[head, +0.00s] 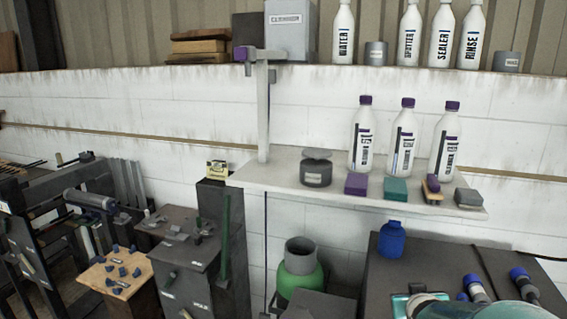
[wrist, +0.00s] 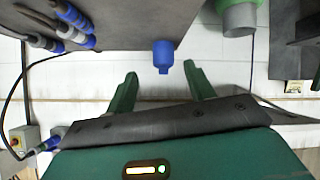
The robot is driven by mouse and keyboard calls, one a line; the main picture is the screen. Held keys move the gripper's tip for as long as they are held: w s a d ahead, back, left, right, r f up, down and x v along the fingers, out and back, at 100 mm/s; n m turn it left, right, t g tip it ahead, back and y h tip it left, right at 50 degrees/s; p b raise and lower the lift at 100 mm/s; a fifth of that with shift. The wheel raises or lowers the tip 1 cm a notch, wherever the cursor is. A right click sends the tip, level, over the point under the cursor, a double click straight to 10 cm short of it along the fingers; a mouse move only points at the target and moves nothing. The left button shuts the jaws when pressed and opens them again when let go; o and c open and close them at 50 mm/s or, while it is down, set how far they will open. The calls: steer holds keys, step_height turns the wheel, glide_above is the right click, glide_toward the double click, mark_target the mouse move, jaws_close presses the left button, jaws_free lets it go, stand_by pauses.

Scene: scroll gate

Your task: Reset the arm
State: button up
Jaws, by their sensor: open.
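My gripper (wrist: 160,70) shows in the wrist view with its two green fingers spread wide apart. Nothing is held between them. A small blue bottle (wrist: 163,55) appears between and beyond the fingertips; whether they are level with it I cannot tell. In the head view the blue bottle (head: 392,241) stands upright on a dark cabinet top (head: 425,262) at the right. My fingers cannot be made out in the head view; teal parts of my arm show along its bottom right edge.
Blue-ended tools with cables (head: 475,288) lie on the cabinet. Dark cabinets and racks fill the left.

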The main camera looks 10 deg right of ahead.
steer(key=s+a+r+n+g+y, duration=0.1)
steer(key=s+a, duration=0.3)
steer(key=a, duration=0.4)
steer(key=s+a+r+n+g+y, duration=0.1)
steer(key=s+a+r, duration=0.3)
steer(key=a, duration=0.5)
steer(key=s+a+r+n+g+y, duration=0.1)
steer(key=s+a+r+g+y, duration=0.1)
steer(key=a, duration=0.6)
steer(key=s+y, duration=0.1)
steer(key=s, duration=0.1)
steer(key=shift+s+a+r+y, duration=0.25)
steer(key=shift+s+a+y, duration=0.05)
steer(key=shift+a, duration=0.05)
steer(key=c, duration=0.3)
steer(key=shift+d, duration=0.1)
steer(key=shift+c, duration=0.4)
